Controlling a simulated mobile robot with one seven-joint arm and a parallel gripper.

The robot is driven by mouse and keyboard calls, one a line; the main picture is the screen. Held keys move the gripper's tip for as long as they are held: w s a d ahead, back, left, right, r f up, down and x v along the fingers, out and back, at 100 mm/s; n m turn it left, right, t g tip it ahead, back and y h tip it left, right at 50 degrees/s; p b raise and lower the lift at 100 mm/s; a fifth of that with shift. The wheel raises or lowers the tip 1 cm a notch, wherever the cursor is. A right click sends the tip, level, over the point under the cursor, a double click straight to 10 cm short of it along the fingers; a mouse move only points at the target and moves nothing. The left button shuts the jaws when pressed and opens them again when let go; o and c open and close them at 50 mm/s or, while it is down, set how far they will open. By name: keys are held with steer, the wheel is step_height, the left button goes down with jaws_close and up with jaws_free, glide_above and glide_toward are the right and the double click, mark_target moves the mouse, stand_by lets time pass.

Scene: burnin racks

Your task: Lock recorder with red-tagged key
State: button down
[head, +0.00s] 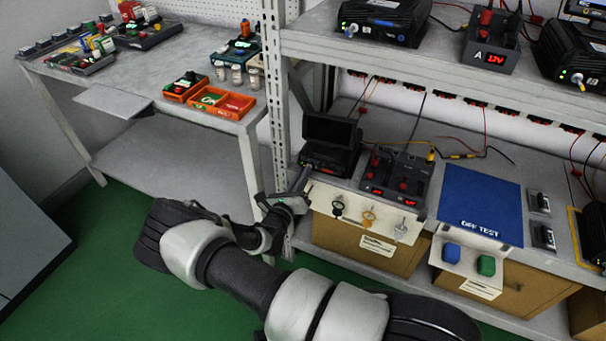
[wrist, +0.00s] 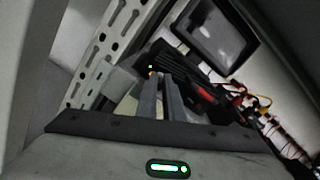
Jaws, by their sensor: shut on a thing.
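The recorder (head: 331,147) is a dark box with a raised screen on the bench, at the inner end beside the rack post. It also shows in the wrist view, with its screen (wrist: 215,35) at the top. My gripper (head: 304,174) reaches up to the recorder's front left. In the wrist view its two fingers (wrist: 161,98) are close together, their tips at the recorder's front. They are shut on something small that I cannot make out. Keys with black (head: 338,208), orange (head: 369,217) and pale (head: 401,229) tags hang on a white panel. I see no red tag clearly.
A dual power unit (head: 395,182) with red knobs stands right of the recorder. A blue sheet (head: 480,208) lies further right. The perforated rack post (head: 275,100) is close left of my gripper, and a shelf (head: 430,68) overhangs the bench. Cables run behind.

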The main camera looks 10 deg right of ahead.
steer(key=shift+a+f+n, duration=0.1)
steer(key=shift+f+n, duration=0.05)
steer(key=shift+n, duration=1.35)
steer(key=c, duration=2.3)
jaws_free()
steer(key=shift+o, duration=0.2)
steer(key=p+v, duration=0.2)
steer(key=v, duration=1.5)
steer(key=shift+s, duration=0.25)
